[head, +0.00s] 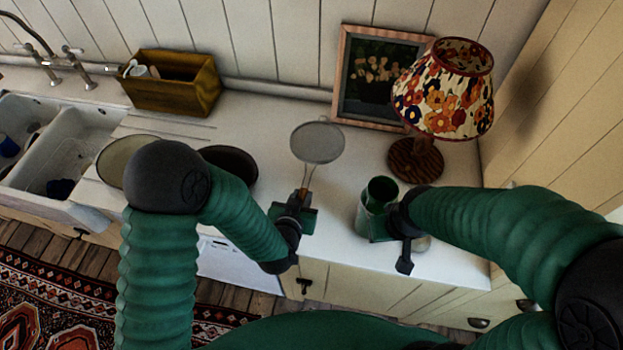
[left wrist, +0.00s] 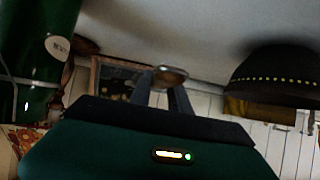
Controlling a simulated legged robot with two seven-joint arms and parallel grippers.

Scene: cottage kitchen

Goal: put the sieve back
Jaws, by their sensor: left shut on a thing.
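The sieve (head: 317,143) has a round grey mesh head and a thin brownish handle. My left gripper (head: 301,196) is shut on the handle, and the head points away towards the wall, over the white worktop. In the left wrist view the sieve (left wrist: 170,75) shows as a small round shape beyond the fingers (left wrist: 163,98). A green pot (head: 382,189), open at the top, stands on the worktop to the right of the sieve. My right gripper (head: 385,222) is at the pot's near side; its fingers are largely hidden, so its grip is unclear.
A dark bowl (head: 230,164) and a pale bowl (head: 117,158) lie left of the sieve, partly behind my left arm. An ochre box (head: 172,94), a framed picture (head: 350,108) and a flowered lamp (head: 445,92) stand at the back. The sink (head: 72,142) is far left.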

